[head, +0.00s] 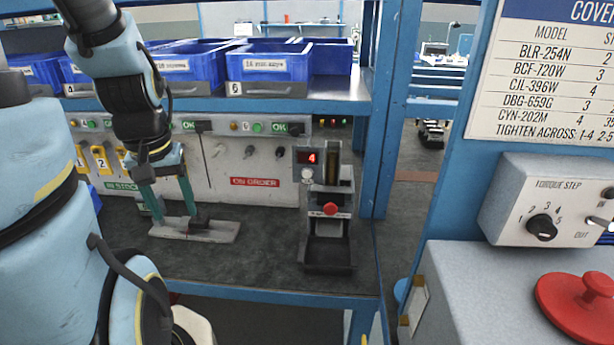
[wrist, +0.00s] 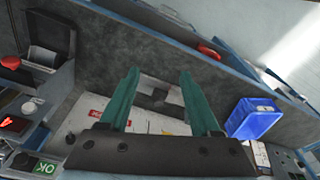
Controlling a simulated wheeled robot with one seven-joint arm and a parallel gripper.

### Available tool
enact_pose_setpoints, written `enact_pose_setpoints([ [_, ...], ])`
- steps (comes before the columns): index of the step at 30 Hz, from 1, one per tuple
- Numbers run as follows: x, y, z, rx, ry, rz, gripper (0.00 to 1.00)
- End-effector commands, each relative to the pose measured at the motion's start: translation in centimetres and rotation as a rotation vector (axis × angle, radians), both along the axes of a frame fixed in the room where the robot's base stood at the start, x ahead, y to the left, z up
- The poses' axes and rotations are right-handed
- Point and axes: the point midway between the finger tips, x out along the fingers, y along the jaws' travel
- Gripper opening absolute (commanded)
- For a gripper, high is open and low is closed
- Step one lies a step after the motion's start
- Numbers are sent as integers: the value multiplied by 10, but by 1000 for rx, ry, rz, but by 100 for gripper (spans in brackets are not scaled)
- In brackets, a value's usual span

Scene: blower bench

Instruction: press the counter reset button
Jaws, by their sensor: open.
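The counter unit (head: 312,190) stands on the bench right of my gripper. Its small display (head: 308,157) shows a red 4, with a small pale round button (head: 307,174) just below. A larger red button (head: 330,209) sits lower on the front. Labels by these buttons are too small to read. In the wrist view the display (wrist: 14,123) and pale button (wrist: 30,107) show at the left edge. My gripper (head: 174,216) is open, its teal fingers pointing down over a flat grey plate (head: 220,233), well left of the counter.
Blue bins (head: 270,64) stand on the shelf above the bench. A blue post (head: 382,110) rises right of the counter. A grey control box (head: 545,195) and a big red knob (head: 580,300) are at the right. Bare bench lies between plate and counter.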

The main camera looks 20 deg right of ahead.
Motion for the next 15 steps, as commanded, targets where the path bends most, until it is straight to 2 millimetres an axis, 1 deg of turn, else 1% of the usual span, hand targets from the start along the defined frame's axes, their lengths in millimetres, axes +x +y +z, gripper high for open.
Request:
enact_pose_setpoints([
  [1, 0, 0, 0, 0, 0, 0, 57],
  [2, 0, 0, 0, 0, 0, 0, 53],
  [15, 0, 0, 0, 0, 0, 0, 4],
])
